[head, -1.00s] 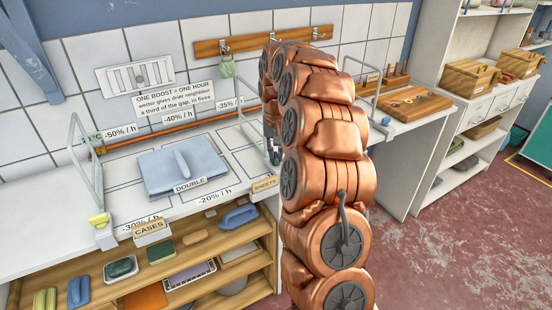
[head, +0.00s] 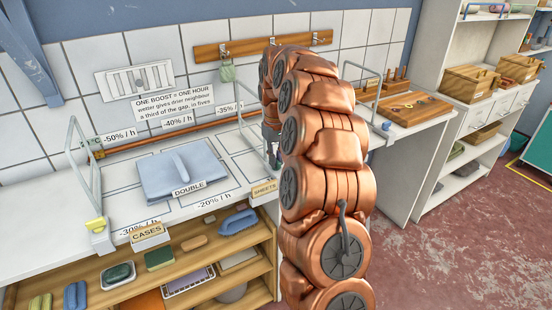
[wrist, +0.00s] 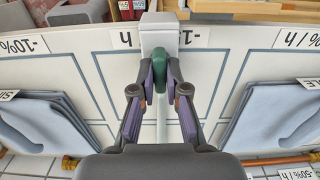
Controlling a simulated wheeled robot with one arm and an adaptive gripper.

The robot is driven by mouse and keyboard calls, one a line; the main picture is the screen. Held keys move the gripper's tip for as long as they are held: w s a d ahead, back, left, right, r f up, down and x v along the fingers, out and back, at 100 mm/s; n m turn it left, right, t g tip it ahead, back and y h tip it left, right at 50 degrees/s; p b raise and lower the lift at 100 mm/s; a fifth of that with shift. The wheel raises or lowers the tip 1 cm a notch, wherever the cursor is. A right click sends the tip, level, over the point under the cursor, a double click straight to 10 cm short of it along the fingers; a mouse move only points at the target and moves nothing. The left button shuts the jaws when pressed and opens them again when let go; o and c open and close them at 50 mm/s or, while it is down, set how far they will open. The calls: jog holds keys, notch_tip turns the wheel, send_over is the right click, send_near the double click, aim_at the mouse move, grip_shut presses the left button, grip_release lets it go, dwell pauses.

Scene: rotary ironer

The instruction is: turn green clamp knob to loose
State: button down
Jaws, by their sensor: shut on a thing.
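The green clamp knob (wrist: 160,70) shows in the middle of the wrist view, against a white block (wrist: 157,35) at the bench edge. My gripper (wrist: 160,88) is shut on the knob, one purple-padded finger on each side. The fingers hide part of the knob, and I see no mark that tells whether it is loose or tight. In the head view my copper arm hides the knob and nearly all of my gripper.
A yellow knob (head: 96,224) sits on the left frame's block and a blue knob (head: 386,126) sits right of my arm. Folded blue cloth (head: 182,170) lies on the bench. Shelves below hold brushes. Red floor (head: 450,240) is open at right.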

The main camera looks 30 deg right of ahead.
jog(key=shift+w+r, duration=0.1)
jog(key=c, duration=1.2)
grip_release()
notch_tip(320, 180, up, 12)
jog(key=shift+f, duration=0.1)
jog(key=shift+a, duration=0.1)
